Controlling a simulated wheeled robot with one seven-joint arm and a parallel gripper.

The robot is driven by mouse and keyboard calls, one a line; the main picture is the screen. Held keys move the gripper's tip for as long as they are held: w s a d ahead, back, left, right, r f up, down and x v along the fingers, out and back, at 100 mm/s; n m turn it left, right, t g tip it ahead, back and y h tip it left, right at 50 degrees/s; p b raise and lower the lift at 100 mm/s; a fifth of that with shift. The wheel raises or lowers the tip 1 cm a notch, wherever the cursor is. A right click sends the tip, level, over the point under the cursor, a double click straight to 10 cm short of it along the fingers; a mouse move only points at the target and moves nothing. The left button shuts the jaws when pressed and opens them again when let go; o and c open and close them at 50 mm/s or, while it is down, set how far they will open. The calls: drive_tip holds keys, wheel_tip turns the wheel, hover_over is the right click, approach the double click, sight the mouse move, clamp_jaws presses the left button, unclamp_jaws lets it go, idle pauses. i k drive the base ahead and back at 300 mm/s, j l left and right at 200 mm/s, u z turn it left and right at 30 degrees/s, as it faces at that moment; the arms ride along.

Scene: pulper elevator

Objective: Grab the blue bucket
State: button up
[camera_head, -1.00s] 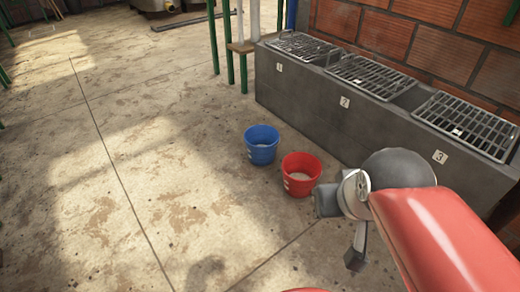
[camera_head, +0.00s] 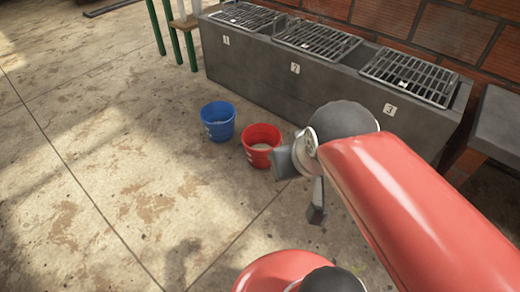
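The blue bucket (camera_head: 217,121) stands upright on the concrete floor, left of the middle of the head view. A red bucket (camera_head: 262,145) stands just to its right and a little nearer to me. My gripper (camera_head: 299,190) is in front of and to the right of the red bucket, its near finger pointing down. The two fingers look spread apart with nothing seen between them. My red arm comes in from the lower right. The blue bucket is in full view and apart from my gripper.
A long grey concrete trough (camera_head: 255,61) with metal grates, numbered 1 to 3, runs behind the buckets along a brick wall (camera_head: 465,30). A small wooden stool (camera_head: 183,22) with green legs stands at its left end. The floor to the left is clear.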

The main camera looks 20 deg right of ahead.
sight(218, 118)
drive_tip(key=i+j+z, duration=0.2)
drive_tip(key=i, duration=0.35)
drive_tip(key=i+j+z, duration=0.2)
drive_tip(key=i, duration=0.4)
drive_tip(key=i+j+z, duration=0.15)
drive_tip(key=i+j, duration=0.3)
drive_tip(key=i, duration=0.05)
